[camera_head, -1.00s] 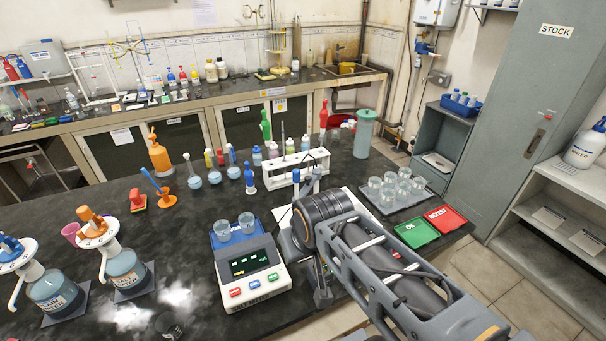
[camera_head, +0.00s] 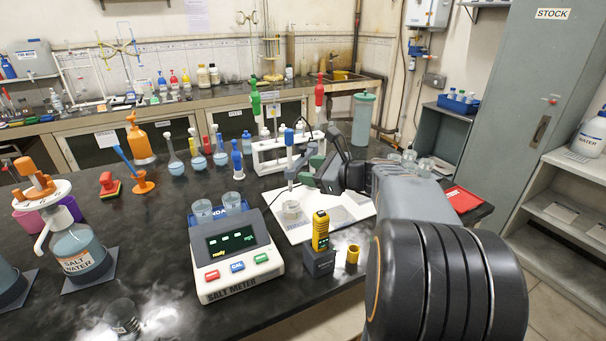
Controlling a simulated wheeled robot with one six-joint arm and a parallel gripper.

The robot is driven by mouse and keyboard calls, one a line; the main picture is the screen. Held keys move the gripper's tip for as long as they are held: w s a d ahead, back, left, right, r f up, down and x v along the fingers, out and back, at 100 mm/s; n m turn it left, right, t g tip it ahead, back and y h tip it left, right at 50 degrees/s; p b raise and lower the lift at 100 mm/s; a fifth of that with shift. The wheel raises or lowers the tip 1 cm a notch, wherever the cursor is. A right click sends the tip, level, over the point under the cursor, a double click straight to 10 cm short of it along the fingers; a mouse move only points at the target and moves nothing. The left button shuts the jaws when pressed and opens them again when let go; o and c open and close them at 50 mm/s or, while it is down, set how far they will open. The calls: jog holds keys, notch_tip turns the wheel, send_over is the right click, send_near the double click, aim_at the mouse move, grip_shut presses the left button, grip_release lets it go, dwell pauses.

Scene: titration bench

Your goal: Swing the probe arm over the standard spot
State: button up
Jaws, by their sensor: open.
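The probe (camera_head: 289,152), with a blue top and a grey body, stands upright above a small clear beaker (camera_head: 291,210) on a white mat (camera_head: 360,207). A dark cable runs from it. My gripper (camera_head: 306,166) is open, just right of the probe and at about its height. I cannot tell whether a finger touches it. The probe arm's swing joint is hidden or too small to make out. A faint round mark (camera_head: 339,213) shows on the mat right of the beaker; I cannot read whether it is the standard spot.
The salt meter (camera_head: 236,256), reading "ready", stands left of the mat, with two beakers behind it. A white rack (camera_head: 268,155) stands behind. My arm covers the right side.

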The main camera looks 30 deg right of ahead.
aim_at(303, 147)
jog(key=w+d+f+m+t+h+b, duration=0.1)
jog(key=w+d+m+t+h+b, duration=0.1)
jog(key=d+m+t, duration=0.35)
jog(key=shift+m+g, duration=0.25)
jog(key=shift+g, duration=0.6)
jog(key=x, duration=0.4)
jog(key=d+x, duration=0.1)
jog(key=x, duration=0.3)
jog(key=d+x, duration=0.1)
jog(key=x, duration=0.3)
jog(key=shift+w+d, duration=0.25)
jog(key=shift+w, duration=0.25)
jog(key=shift+c, duration=0.4)
grip_shut()
